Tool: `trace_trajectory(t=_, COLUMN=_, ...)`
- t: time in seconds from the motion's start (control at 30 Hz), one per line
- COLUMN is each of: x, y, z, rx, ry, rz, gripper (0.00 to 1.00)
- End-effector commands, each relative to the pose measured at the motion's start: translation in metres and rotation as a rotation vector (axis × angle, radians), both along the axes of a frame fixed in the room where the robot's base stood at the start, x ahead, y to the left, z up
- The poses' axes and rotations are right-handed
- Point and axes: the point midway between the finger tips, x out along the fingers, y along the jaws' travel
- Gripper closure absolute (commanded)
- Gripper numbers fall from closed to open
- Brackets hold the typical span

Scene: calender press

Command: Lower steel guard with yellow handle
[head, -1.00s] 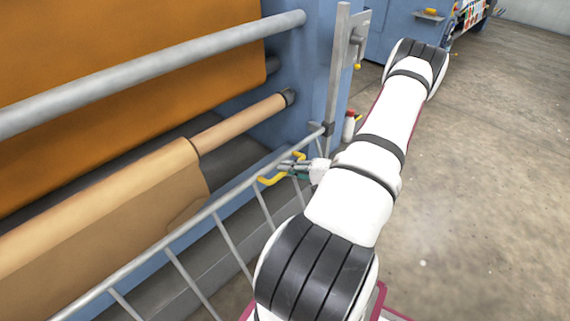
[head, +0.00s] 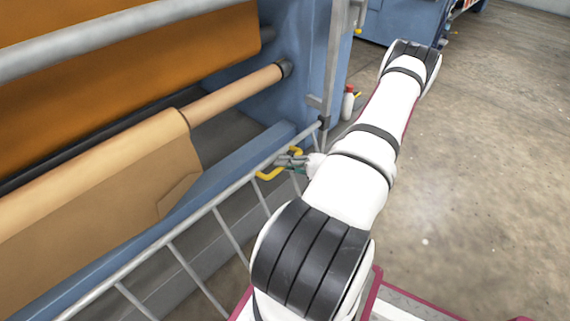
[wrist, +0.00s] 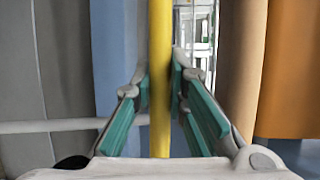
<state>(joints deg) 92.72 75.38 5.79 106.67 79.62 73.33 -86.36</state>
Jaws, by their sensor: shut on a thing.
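The steel guard (head: 232,192) is a grey barred rail running diagonally in front of the press in the head view. Its yellow handle (head: 268,175) is a bent bar near the guard's far end. My gripper (head: 285,164) is at the handle, partly hidden by my arm. In the wrist view the yellow handle (wrist: 160,50) runs vertically between the two teal finger pads of my gripper (wrist: 160,88), which is shut on it. A grey guard bar (wrist: 50,127) crosses behind at the left.
An upright steel post (head: 333,70) stands at the guard's far end, by the blue press frame (head: 290,85). A brown roll (head: 110,165) lies behind the guard. A small red-topped bottle (head: 348,103) stands beyond. The concrete floor at right is clear.

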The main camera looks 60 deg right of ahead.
Motion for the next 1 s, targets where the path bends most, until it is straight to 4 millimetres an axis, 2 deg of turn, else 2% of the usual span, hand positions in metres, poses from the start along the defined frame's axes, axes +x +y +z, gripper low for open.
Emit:
trace_trajectory(t=0.07, x=-0.001, y=0.0, z=0.0, rx=-0.001, ry=0.001, rz=0.0, gripper=1.0)
trace_trajectory(t=0.1, x=-0.001, y=0.0, z=0.0, rx=-0.001, ry=0.001, rz=0.0, gripper=0.82)
trace_trajectory(t=0.17, x=-0.001, y=0.0, z=0.0, rx=-0.001, ry=0.001, rz=0.0, gripper=0.68)
trace_trajectory(t=0.2, x=-0.001, y=0.0, z=0.0, rx=-0.001, ry=0.001, rz=0.0, gripper=0.65)
trace_trajectory(t=0.5, x=-0.001, y=0.0, z=0.001, rx=-0.001, ry=0.0, rz=-0.001, gripper=0.65)
trace_trajectory(t=0.63, x=-0.01, y=-0.003, z=0.002, rx=-0.002, ry=0.0, rz=-0.003, gripper=0.65)
trace_trajectory(t=1.0, x=-0.079, y=-0.014, z=0.015, rx=-0.002, ry=0.0, rz=-0.003, gripper=0.65)
